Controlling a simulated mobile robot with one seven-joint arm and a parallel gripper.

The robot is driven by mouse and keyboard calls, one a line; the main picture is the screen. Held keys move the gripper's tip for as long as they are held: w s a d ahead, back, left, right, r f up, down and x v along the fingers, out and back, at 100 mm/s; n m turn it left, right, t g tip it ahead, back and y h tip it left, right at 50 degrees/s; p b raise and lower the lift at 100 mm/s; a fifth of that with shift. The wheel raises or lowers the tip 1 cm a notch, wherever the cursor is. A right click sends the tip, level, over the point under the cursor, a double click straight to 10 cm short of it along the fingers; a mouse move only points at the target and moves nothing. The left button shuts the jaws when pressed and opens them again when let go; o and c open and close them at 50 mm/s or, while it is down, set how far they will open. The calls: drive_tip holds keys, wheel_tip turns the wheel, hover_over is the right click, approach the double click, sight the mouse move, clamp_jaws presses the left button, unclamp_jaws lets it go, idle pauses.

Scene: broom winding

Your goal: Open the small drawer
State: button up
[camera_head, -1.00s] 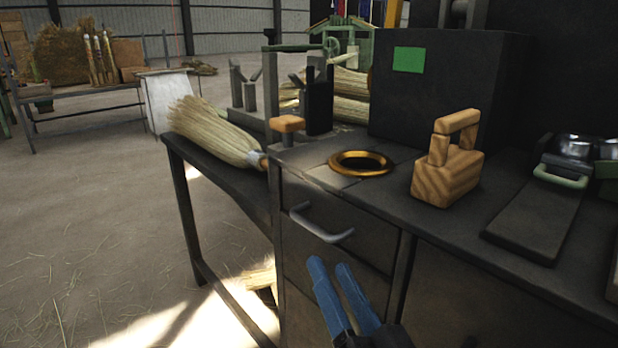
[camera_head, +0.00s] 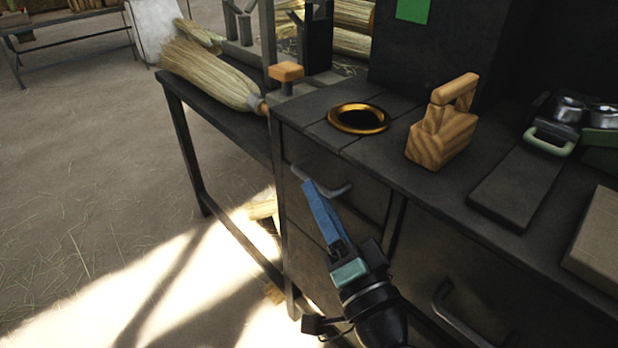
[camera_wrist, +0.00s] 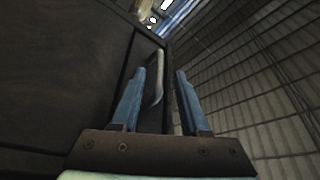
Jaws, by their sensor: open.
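The small drawer (camera_head: 365,205) is the dark upper left front of the workbench, and it looks closed. Its grey bar handle (camera_head: 335,192) runs across the front. My gripper (camera_head: 308,186) has blue fingers and overlaps the handle's left part in the head view. In the wrist view my gripper (camera_wrist: 166,76) is open, with the two fingers apart. The handle (camera_wrist: 155,85) shows there between the fingers, close to the left one. I cannot tell whether it lies between the tips in depth or whether they touch it.
A larger front with its own handle (camera_head: 460,318) is at lower right. On the bench top are a brass ring (camera_head: 358,118), a wooden block with a grip (camera_head: 441,135) and a dark plate (camera_head: 520,185). A broom (camera_head: 212,75) lies on the left side table.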

sight(309, 176)
drive_tip(key=x, duration=0.4)
drive_tip(key=shift+w+a+r, duration=0.1)
drive_tip(key=shift+w+a, duration=0.1)
drive_tip(key=shift+w, duration=0.15)
clamp_jaws()
idle(1.2)
